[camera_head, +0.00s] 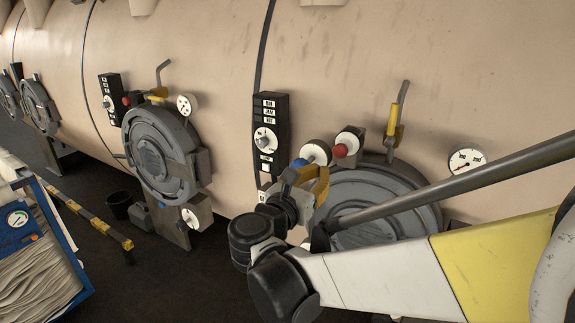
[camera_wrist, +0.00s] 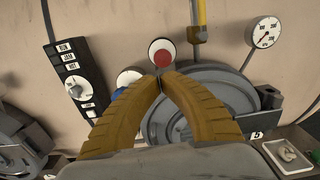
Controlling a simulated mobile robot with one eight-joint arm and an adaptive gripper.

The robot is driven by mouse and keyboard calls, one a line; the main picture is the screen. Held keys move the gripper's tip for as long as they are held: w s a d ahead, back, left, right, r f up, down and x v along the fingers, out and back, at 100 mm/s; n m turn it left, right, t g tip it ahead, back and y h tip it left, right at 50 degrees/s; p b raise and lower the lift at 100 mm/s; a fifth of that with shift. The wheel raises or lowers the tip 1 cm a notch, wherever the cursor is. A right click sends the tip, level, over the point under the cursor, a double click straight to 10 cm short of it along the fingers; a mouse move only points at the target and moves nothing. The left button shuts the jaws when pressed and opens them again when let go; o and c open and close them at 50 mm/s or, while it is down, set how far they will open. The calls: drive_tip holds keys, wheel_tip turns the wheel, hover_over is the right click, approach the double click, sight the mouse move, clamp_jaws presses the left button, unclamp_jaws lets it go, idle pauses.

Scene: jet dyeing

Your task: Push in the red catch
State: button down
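The red catch (camera_head: 340,151) is a round red knob on a white-faced mount at the upper left of the right-hand round grey door (camera_head: 390,200). In the wrist view the red catch (camera_wrist: 164,58) shows against its white disc, just above my fingertips. My gripper (camera_wrist: 162,77) has ribbed yellow-brown fingers whose tips come together, with nothing seen between them. In the head view my gripper (camera_head: 322,172) is just below the red catch. I cannot tell whether the tips touch it.
A blue knob (camera_wrist: 119,93) on a similar white mount is left of my fingers, partly hidden. A black control panel (camera_head: 268,135) is to the left. A yellow-handled lever (camera_head: 394,120) and a gauge (camera_head: 466,160) are to the right. Another door (camera_head: 155,150) stands farther left.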

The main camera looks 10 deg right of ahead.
sight(336, 155)
drive_tip(key=x, duration=0.9)
drive_tip(key=x, duration=0.3)
drive_tip(key=shift+w+b, duration=0.15)
drive_tip(key=shift+b, duration=0.15)
